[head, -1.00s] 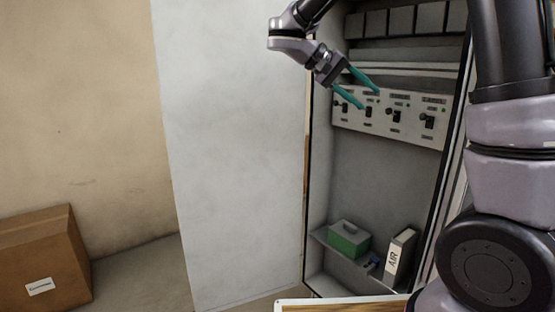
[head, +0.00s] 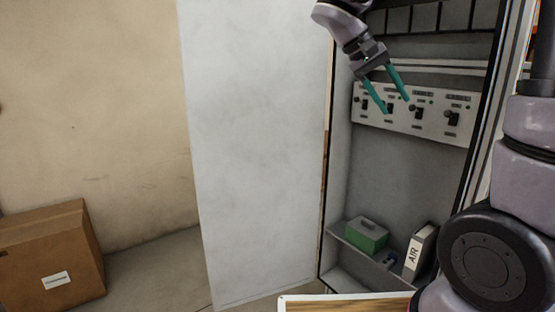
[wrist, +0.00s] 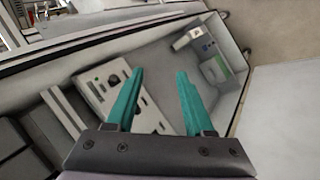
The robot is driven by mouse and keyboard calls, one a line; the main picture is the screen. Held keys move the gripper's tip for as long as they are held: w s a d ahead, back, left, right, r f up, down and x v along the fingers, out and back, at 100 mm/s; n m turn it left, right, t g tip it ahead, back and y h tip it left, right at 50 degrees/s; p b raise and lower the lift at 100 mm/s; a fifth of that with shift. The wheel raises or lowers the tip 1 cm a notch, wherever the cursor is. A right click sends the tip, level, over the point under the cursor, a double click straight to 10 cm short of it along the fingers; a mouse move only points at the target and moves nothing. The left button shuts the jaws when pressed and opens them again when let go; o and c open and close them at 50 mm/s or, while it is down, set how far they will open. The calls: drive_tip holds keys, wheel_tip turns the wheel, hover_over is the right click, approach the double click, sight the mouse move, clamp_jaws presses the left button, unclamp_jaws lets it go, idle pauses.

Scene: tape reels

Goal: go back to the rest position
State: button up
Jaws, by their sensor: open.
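My gripper (head: 397,103) has two teal fingers, spread apart with nothing between them. In the head view it is at the upper right, in front of the switch panel (head: 418,112) inside the open cabinet (head: 410,165). I cannot tell the exact gap to the panel.
The white cabinet door (head: 258,150) stands open at the left. A green box (head: 366,236) and a white AIR binder (head: 420,252) sit on the low shelf. A cardboard box (head: 50,255) is on the floor at far left. A wooden-topped surface (head: 350,303) is at the bottom.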

drive_tip(key=s+a+m+t+y, duration=0.1)
drive_tip(key=s+t+y, duration=0.6)
drive_tip(key=s+y, duration=0.2)
drive_tip(key=shift+s+m+y, duration=0.3)
drive_tip(key=shift+s+m, duration=0.1)
drive_tip(key=shift+s, duration=0.15)
